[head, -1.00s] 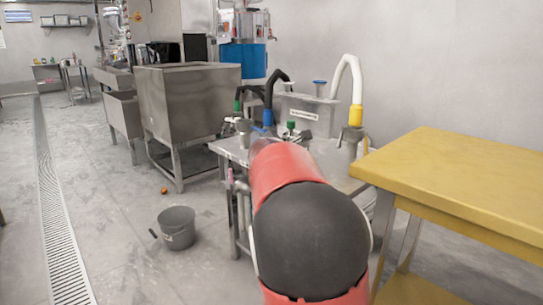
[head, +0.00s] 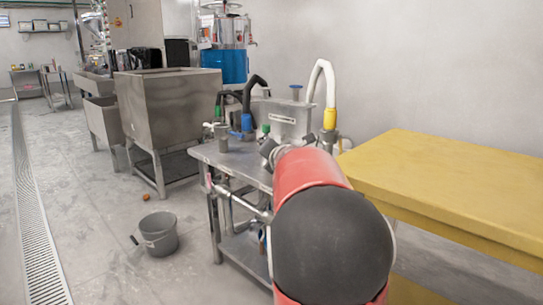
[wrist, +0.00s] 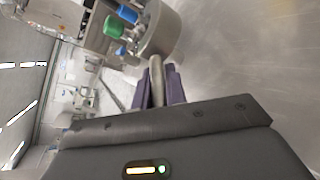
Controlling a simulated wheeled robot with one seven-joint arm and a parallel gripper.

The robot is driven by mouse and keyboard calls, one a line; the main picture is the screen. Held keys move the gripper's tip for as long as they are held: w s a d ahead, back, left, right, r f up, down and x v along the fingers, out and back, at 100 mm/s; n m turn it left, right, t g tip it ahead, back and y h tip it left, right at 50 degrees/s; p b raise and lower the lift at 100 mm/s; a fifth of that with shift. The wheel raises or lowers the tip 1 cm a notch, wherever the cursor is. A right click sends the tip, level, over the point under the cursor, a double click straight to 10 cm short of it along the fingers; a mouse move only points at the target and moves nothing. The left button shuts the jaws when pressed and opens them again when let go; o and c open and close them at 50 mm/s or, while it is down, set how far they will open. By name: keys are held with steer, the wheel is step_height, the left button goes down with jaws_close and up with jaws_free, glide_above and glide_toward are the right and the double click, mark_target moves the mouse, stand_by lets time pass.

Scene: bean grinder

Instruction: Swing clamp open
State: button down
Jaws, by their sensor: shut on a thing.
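In the wrist view my gripper (wrist: 159,92) has its purple fingers shut on a grey metal handle (wrist: 156,70). The handle runs up towards a grey cylindrical metal body (wrist: 160,35). I take the handle to be the clamp's, but the clamp's own shape cannot be made out. A green knob (wrist: 113,27) and a blue knob (wrist: 128,13) sit just left of the body. In the head view my red and black arm reaches to the metal machine table (head: 222,158) and hides the fingers and the handle.
A yellow table (head: 450,180) stands close on the right of my arm. A grey bucket (head: 158,235) is on the floor at left. A steel bin (head: 175,105) stands behind. A white hose with a yellow end (head: 329,118) and a black hose (head: 250,90) rise from the machine.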

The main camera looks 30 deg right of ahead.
steer(key=shift+s+d+r, duration=0.25)
steer(key=shift+d+r, duration=0.15)
steer(key=shift+d, duration=0.05)
steer(key=c, duration=1.5)
jaws_free()
steer(key=shift+d, duration=0.1)
steer(key=shift+c, duration=0.2)
steer(key=shift+o, duration=0.5)
steer(key=shift+w+a+f, duration=0.1)
steer(key=shift+a+f, duration=0.05)
steer(key=shift+a, duration=0.05)
steer(key=p+v, duration=0.1)
steer(key=v, duration=0.7)
steer(key=shift+c, duration=0.2)
